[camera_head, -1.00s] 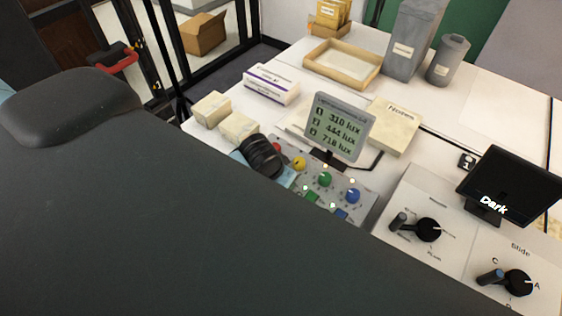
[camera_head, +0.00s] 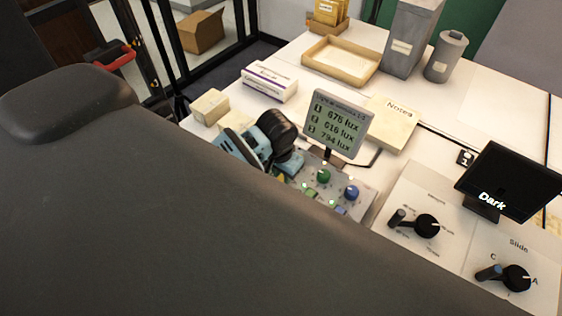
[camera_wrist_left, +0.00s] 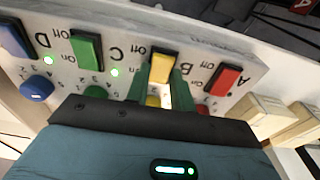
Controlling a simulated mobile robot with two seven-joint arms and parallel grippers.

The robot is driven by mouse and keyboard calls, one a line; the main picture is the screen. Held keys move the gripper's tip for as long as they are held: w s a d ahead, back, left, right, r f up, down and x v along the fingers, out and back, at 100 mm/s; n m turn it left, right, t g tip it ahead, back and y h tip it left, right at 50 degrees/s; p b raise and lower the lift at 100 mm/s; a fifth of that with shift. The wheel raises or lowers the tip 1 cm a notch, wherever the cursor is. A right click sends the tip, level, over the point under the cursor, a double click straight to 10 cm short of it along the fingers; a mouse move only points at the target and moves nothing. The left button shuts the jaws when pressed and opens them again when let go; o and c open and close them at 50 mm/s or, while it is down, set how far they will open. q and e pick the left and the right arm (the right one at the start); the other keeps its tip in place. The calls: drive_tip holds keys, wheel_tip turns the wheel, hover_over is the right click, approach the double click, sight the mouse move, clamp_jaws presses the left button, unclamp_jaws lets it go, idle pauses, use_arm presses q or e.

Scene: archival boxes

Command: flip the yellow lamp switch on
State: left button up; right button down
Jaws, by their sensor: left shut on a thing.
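The yellow lamp switch (camera_wrist_left: 164,68) is a rocker on a grey panel, between the red and green rockers, with On and Off labels upside down in the left wrist view. My left gripper (camera_wrist_left: 163,77) is shut on it, its green fingers at the switch's two sides. A bright light shows between the fingers. Its exact tilt I cannot tell. In the head view my left gripper (camera_head: 286,168) is over the left part of the panel (camera_head: 362,208); its fingertips are mostly hidden. A bit of yellow shows beside it. My right gripper is not in view.
Red (camera_wrist_left: 226,80), green (camera_wrist_left: 87,51) and blue (camera_wrist_left: 17,37) rockers stand close by, with knobs in front. A lux display (camera_head: 338,124) stands behind the panel. Pale blocks (camera_head: 210,106) are at left. A dark screen (camera_head: 510,180) and dials are at right.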

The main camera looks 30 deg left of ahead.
use_arm(q)
drive_tip(key=o, duration=1)
drive_tip(key=shift+r, duration=0.1)
drive_tip(key=r, duration=0.7)
drive_tip(key=shift+s+r, duration=0.3)
drive_tip(key=shift+s, duration=0.1)
